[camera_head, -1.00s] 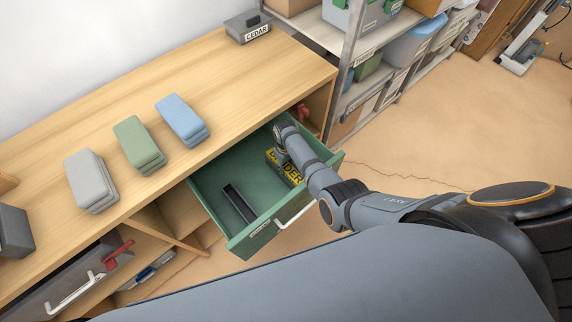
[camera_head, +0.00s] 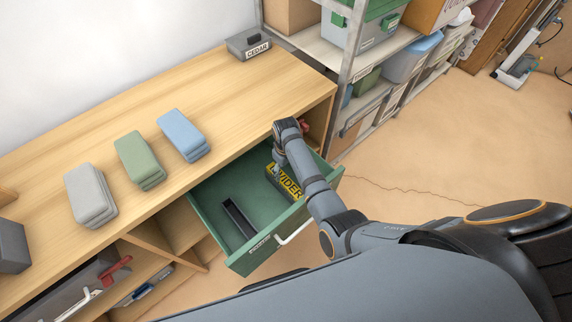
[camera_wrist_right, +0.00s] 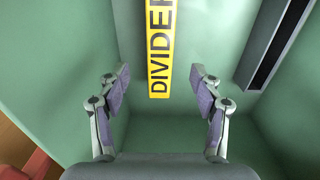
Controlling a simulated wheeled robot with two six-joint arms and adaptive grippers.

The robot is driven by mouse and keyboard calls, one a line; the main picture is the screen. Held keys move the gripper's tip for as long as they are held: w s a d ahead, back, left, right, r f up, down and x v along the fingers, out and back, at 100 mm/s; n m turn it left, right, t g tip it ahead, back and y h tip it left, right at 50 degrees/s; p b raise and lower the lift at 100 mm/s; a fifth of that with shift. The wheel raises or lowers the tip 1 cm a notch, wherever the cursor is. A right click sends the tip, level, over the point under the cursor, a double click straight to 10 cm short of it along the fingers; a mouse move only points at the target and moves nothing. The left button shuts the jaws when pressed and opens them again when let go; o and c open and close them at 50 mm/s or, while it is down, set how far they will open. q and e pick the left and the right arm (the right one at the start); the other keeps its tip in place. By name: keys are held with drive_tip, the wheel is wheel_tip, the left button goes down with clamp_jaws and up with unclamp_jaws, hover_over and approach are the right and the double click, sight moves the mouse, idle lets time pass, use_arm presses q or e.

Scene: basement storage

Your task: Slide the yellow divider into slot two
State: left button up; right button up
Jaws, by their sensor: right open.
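The yellow divider (camera_head: 286,184), with black lettering, is in the right part of the open green drawer (camera_head: 212,207), partly hidden by my right arm. In the right wrist view, the divider (camera_wrist_right: 159,45) is a yellow strip reading DIVIDER at the top centre. My right gripper (camera_head: 279,163) is over the drawer beside the divider. In the wrist view, its open fingers (camera_wrist_right: 160,84) stand on either side of the strip's lower end, apart from it. A dark slotted piece (camera_head: 238,218) lies in the drawer's left part; it shows at upper right in the wrist view (camera_wrist_right: 273,40). My left gripper is not in view.
Grey (camera_head: 90,195), green (camera_head: 139,160) and blue (camera_head: 183,135) blocks sit on the wooden bench top (camera_head: 120,130). A grey CEDAR box (camera_head: 249,43) stands at its far end.

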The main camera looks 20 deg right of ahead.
drive_tip(key=shift+r, duration=1.95)
